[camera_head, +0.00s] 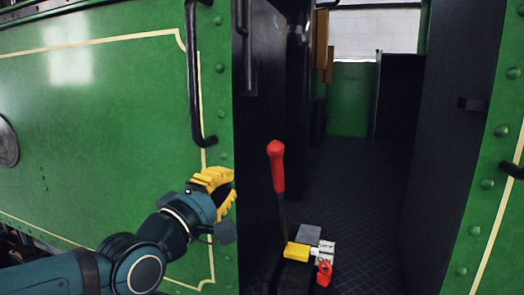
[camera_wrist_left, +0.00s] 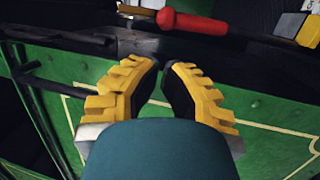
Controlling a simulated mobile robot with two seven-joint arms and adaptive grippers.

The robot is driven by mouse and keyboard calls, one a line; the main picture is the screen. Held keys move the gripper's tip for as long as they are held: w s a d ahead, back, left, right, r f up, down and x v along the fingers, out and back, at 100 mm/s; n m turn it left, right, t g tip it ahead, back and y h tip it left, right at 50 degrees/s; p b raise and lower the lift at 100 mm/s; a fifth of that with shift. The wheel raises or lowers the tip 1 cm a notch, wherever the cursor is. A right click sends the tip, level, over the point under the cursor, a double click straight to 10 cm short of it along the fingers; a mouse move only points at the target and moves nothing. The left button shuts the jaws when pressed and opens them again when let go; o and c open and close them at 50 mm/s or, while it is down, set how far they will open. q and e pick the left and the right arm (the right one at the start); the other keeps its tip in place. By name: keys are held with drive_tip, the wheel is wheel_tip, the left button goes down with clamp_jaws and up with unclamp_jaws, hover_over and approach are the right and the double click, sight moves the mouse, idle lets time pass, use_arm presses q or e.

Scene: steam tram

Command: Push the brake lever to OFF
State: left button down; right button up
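The brake lever (camera_head: 278,175) stands near upright beside the dark doorway wall in the head view, with a red grip on top and a dark shaft below. Its red grip (camera_wrist_left: 195,22) lies across the top of the left wrist view, beyond my fingertips. My left gripper (camera_head: 222,190) has yellow ribbed fingers and is left of the lever, apart from it, by the green door edge. In the left wrist view its fingertips (camera_wrist_left: 164,65) nearly meet, with nothing held between them. My right gripper is not in view.
At the lever's foot are a yellow block (camera_head: 297,251), pale plates (camera_head: 326,250) and a small red piece (camera_head: 324,272). A black handrail (camera_head: 194,80) runs down the green side panel (camera_head: 90,110). The dark floor (camera_head: 370,200) inside the doorway is clear.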

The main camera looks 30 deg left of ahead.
sight(269, 146)
use_arm(q)
drive_tip(key=shift+w, duration=0.1)
drive_tip(key=w+r, duration=0.1)
drive_tip(key=w, duration=0.8)
drive_tip(key=w+r+p, duration=0.1)
drive_tip(key=w, duration=0.3)
drive_tip(key=shift+w+a+r, duration=0.25)
drive_tip(key=shift+w+r, duration=0.05)
drive_tip(key=shift+r, duration=0.05)
drive_tip(key=shift+w, duration=0.1)
